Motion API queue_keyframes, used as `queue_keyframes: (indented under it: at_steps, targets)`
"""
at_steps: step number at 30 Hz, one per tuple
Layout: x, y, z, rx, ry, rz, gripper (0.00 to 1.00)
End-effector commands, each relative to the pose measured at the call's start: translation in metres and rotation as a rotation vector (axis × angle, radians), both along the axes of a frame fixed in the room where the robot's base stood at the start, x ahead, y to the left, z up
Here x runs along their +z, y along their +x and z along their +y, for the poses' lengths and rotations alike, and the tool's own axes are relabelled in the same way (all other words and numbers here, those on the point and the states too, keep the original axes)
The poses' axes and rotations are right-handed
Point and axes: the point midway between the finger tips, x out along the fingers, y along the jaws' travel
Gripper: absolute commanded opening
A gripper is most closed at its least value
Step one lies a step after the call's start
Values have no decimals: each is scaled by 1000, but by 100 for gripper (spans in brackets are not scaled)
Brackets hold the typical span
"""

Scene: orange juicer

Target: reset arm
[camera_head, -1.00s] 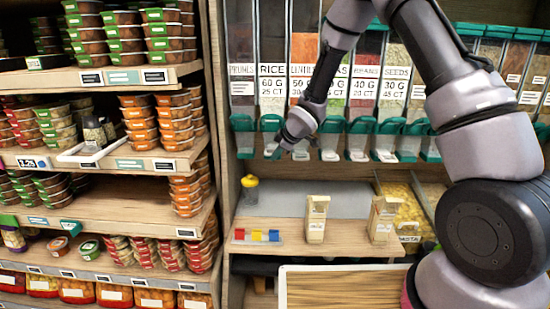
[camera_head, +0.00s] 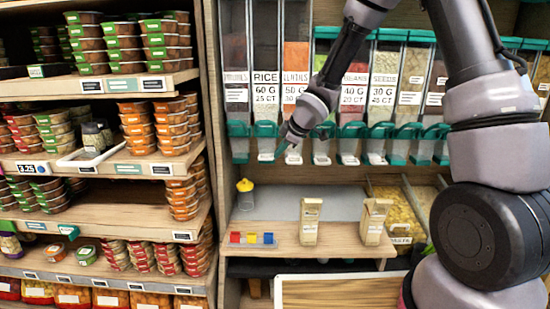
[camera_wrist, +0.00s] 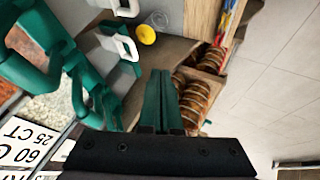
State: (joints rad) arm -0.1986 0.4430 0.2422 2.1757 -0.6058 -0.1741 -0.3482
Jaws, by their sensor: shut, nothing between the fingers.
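My arm reaches in from the upper right of the head view. My gripper (camera_head: 282,150) hangs in front of the dispenser outlets, pointing down and to the left. It also shows in the wrist view (camera_wrist: 163,73), where its two green fingers lie together with nothing between them. A small yellow-topped clear container (camera_head: 245,190) stands on the counter below the gripper, apart from it. Its yellow top also shows in the wrist view (camera_wrist: 146,35).
Clear dispensers with green outlets (camera_head: 347,130) line the back, close behind the gripper. Two paper bags (camera_head: 310,221) (camera_head: 375,221) and a tray of coloured blocks (camera_head: 252,239) sit on the counter. Shelves of stacked tubs (camera_head: 136,176) fill the left. A wooden board (camera_head: 340,293) is in front.

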Motion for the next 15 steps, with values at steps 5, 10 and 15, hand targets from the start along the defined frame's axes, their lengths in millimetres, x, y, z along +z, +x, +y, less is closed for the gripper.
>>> queue_keyframes:
  at_steps: [5, 10, 15]
  targets:
    - [20, -2, -17, -57, -3, -1, 0]
    - [77, -9, -74, -305, 12, 11, 0]
    - [140, -43, -142, -635, 87, 54, 0]
